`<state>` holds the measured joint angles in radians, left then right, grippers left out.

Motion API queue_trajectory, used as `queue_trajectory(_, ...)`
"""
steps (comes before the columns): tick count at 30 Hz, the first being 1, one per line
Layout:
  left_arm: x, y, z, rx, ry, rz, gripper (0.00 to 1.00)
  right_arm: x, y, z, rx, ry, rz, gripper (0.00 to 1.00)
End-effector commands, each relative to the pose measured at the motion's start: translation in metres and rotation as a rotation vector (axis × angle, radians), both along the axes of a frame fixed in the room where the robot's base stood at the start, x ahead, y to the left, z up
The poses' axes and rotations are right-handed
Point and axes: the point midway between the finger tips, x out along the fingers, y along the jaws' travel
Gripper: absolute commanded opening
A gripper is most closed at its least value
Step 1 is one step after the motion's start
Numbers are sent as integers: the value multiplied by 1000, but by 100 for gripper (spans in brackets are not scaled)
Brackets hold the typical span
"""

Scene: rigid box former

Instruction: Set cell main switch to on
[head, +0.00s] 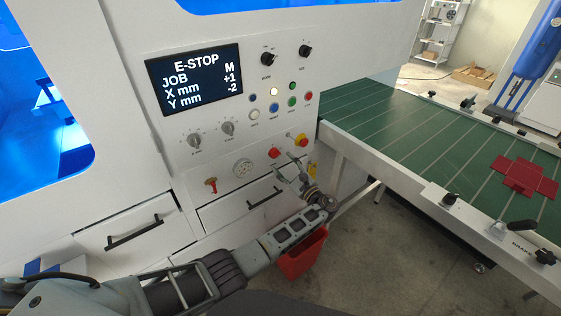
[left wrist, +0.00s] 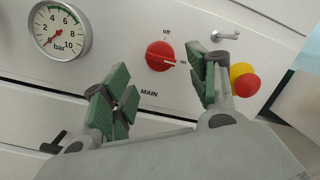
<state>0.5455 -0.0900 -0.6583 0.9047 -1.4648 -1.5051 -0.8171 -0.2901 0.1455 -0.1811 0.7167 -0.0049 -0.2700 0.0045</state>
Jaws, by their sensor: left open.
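The red main switch (head: 274,153) is a round knob on the lower part of the white panel. In the left wrist view the knob (left wrist: 160,55) has "off" above it, a small label at its right and "MAIN" below. Its white mark points right, toward the small label, which looks like "on". My left gripper (head: 287,167) is open and empty, in front of the panel just below the knob. In the left wrist view its green-padded fingers (left wrist: 165,88) stand apart, either side of the knob's lower side. I see no contact with the knob. My right gripper is out of view.
A red-and-yellow emergency stop (head: 301,140) sits right of the switch, partly behind a finger in the left wrist view. A pressure gauge (head: 243,168) is at its left. The screen (head: 195,80) reads "E-STOP". Drawer handles (head: 135,233) stick out below. A green conveyor table (head: 400,130) stands right.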

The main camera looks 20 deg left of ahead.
Motion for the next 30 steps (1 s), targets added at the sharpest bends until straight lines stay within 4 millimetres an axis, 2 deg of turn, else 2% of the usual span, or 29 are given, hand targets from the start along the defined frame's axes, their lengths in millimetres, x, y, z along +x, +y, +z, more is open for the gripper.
queue_trajectory(6, -21, -27, -6, -1, 2, -1, 59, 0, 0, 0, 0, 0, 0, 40)
queue_trajectory(13, -38, -48, -10, -1, 2, -1, 59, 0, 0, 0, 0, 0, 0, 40)
queue_trajectory(19, -44, -55, -11, 1, 0, 2, 59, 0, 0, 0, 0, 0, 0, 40)
queue_trajectory(30, -44, -56, -11, 1, 0, 2, 59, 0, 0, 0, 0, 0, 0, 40)
